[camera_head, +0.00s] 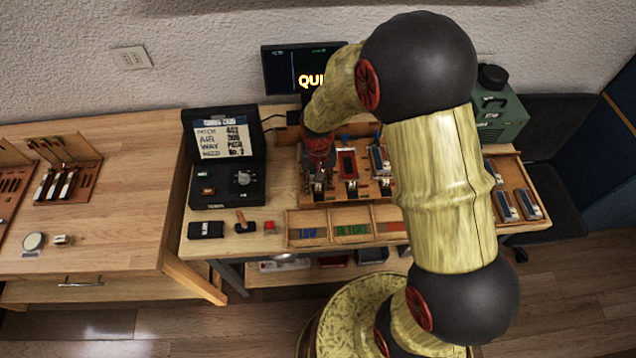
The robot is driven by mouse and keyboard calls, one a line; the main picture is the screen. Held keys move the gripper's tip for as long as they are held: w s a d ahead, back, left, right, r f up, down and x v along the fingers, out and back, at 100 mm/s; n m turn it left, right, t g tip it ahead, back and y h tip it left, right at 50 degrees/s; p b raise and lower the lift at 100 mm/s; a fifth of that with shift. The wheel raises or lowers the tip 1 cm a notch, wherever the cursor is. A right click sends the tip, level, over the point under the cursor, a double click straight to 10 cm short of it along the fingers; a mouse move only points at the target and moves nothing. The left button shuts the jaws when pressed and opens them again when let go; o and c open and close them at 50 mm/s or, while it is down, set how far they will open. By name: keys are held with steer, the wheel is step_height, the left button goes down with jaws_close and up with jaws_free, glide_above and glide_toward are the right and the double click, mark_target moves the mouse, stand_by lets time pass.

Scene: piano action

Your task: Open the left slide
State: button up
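A wooden fixture board (372,190) stands on the middle bench with a row of small units on it. The middle unit has a red frame (347,162), and a grey-blue unit (380,160) stands to its right. My gripper (318,182) points down over the left end of this board. It covers most of the left unit there, so the left slide cannot be made out. The fingers are small and dark against metal parts, so I cannot tell whether they are open, shut or touching anything.
A black case (226,180) with a lit screen stands left of the board. A tray with labelled compartments (350,240) lies in front. A monitor (283,75) is behind, and a green machine (500,112) is at right. My arm hides the bench's right middle.

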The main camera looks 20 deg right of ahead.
steer(key=shift+c, duration=0.6)
steer(key=c, duration=0.7)
jaws_close()
